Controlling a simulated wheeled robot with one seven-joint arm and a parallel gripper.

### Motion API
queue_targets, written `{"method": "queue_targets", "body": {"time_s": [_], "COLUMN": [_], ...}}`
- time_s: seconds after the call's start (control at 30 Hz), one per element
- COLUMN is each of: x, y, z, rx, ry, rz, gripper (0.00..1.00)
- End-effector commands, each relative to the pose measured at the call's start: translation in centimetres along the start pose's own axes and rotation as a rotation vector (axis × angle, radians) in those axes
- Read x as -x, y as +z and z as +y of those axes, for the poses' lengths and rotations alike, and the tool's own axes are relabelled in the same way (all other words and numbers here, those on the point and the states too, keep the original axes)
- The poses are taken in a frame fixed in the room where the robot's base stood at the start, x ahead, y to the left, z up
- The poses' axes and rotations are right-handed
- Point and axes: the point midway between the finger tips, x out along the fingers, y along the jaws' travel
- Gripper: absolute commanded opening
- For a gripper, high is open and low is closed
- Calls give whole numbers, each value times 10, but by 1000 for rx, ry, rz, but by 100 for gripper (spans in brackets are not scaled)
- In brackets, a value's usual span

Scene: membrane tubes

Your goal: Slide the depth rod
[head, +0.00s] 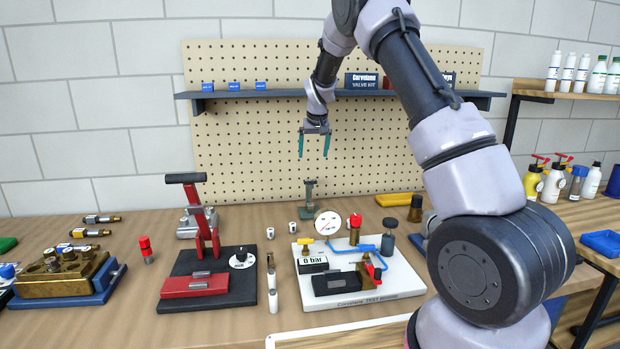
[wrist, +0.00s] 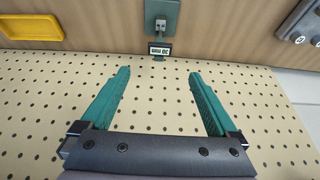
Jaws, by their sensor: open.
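A small green gauge stand (head: 309,197) is upright on the workbench, in front of the pegboard. In the wrist view its green body (wrist: 161,15) is at the top centre, with a small "mm" label (wrist: 160,49) on it; the first digits are hard to read. The depth rod is probably part of this stand, but I cannot pick it out clearly. My gripper (head: 314,150) is open and empty, fingers down, above the stand and apart from it. The green fingers (wrist: 160,75) also show in the wrist view, with nothing between them.
The pegboard (head: 250,130) and its shelf (head: 300,93) are close behind my gripper. A white test board (head: 400,303) stands in front, a red lever press (head: 205,285) to the left. A yellow tray (head: 397,199) lies right of the stand.

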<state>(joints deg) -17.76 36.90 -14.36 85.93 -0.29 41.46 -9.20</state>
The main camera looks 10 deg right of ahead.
Motion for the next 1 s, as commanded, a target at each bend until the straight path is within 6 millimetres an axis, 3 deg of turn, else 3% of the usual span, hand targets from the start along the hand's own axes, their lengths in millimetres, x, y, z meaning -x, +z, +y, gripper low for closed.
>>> {"method": "queue_targets", "body": {"time_s": [0.27, 0.7, 1.0], "x": [-35, -111, -125], "y": [-2, -2, -2], "z": [-3, -2, -2], "rx": [19, 18, 17], "ry": [11, 10, 10], "rz": [-6, -5, -3], "gripper": [95, 95, 95]}}
